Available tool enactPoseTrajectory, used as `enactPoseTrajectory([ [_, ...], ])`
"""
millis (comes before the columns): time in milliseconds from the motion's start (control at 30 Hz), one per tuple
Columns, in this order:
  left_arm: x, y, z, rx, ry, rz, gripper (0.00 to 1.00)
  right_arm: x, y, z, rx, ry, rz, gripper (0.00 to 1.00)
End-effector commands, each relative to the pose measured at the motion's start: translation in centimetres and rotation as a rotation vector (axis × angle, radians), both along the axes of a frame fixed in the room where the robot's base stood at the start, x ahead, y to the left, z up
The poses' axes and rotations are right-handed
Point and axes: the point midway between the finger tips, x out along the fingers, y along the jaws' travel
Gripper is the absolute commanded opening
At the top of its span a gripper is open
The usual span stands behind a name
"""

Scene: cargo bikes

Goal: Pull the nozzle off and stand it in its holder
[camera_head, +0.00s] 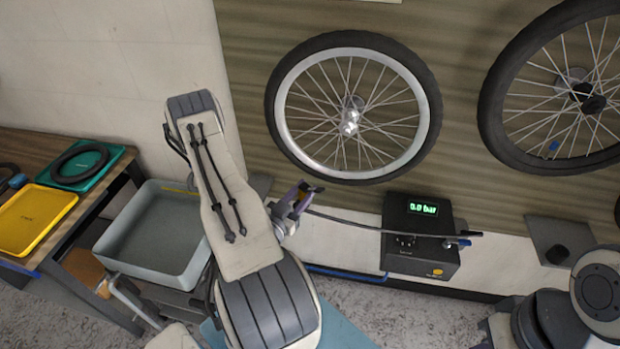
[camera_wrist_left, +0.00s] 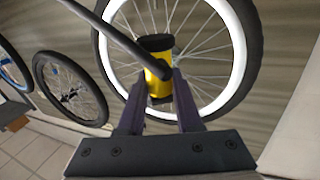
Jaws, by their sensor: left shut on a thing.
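My left gripper (camera_head: 308,194), with purple fingers, is just below the lower left of the silver-rimmed wheel (camera_head: 289,75). In the left wrist view the gripper (camera_wrist_left: 161,84) is shut on the nozzle (camera_wrist_left: 157,62), a yellow body with a black top. A dark hose (camera_wrist_left: 112,36) runs from the nozzle to the upper left. The white-rimmed wheel (camera_wrist_left: 240,55) is behind it. I cannot tell whether the nozzle touches the wheel's valve. In the head view the nozzle is mostly hidden by the fingers. I cannot clearly make out the holder. My right gripper is not in view.
A black pump box (camera_head: 420,262) reads "0.0 bar"; the hose (camera_head: 365,224) crosses in front of it. A second wheel (camera_head: 497,90) hangs right. A grey bin (camera_head: 125,243) and a table with a yellow tray (camera_head: 35,218) stand left. A grey plate (camera_head: 575,232) sits right.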

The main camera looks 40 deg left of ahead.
Motion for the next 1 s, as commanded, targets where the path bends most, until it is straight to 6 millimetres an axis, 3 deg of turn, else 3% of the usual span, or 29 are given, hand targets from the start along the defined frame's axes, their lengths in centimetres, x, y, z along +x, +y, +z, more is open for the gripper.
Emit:
enactPoseTrajectory([
  [600, -6.1, -1.1, 0.1, -0.001, -0.001, 0.006, 0.00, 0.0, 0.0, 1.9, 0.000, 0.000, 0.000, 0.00],
  [1000, -6.7, -1.5, 0.0, 0.001, -0.001, -0.001, 0.00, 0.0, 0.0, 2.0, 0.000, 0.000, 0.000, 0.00],
])
